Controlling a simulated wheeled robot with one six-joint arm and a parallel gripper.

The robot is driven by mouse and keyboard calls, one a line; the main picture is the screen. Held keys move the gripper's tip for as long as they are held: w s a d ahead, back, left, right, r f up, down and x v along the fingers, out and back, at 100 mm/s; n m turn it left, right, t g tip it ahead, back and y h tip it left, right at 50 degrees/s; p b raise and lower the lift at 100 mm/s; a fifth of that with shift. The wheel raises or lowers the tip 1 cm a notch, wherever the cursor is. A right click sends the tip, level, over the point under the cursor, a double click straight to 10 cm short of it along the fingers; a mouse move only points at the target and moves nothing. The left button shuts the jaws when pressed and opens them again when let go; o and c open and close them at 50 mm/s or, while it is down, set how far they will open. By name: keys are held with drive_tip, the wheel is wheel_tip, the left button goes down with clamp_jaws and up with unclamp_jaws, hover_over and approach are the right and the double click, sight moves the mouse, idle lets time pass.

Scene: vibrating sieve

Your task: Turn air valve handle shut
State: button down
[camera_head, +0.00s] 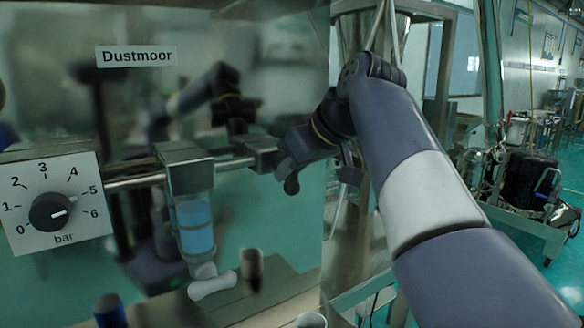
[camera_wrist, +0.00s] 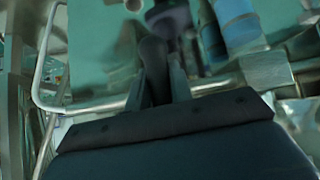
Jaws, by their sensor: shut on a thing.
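The air line is a steel pipe (camera_head: 135,182) running along the reflective panel, with a dark valve block (camera_head: 263,153) at its right part. My gripper (camera_head: 290,168) is at the right of this block. In the wrist view my gripper (camera_wrist: 155,92) has its fingers closed around a dark valve handle (camera_wrist: 153,52), which sticks out beyond the fingertips. In the head view the handle and the dark fingers blend together, so the handle's exact angle is unclear.
A filter with a blue bowl (camera_head: 196,228) hangs from the pipe left of my gripper; it also shows in the wrist view (camera_wrist: 237,22). A pressure dial (camera_head: 50,211) marked in bar is at the far left. A Dustmoor label (camera_head: 136,56) is above. The panel mirrors my arm.

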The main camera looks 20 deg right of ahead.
drive_tip(key=shift+f, duration=0.1)
drive_tip(key=c, duration=1.3)
unclamp_jaws()
drive_tip(key=v, duration=1.1)
drive_tip(key=shift+w+f, duration=0.1)
drive_tip(key=x, duration=1)
drive_tip(key=shift+w+a+f, duration=0.2)
drive_tip(key=shift+w+f, duration=0.05)
drive_tip(key=shift+d, duration=0.1)
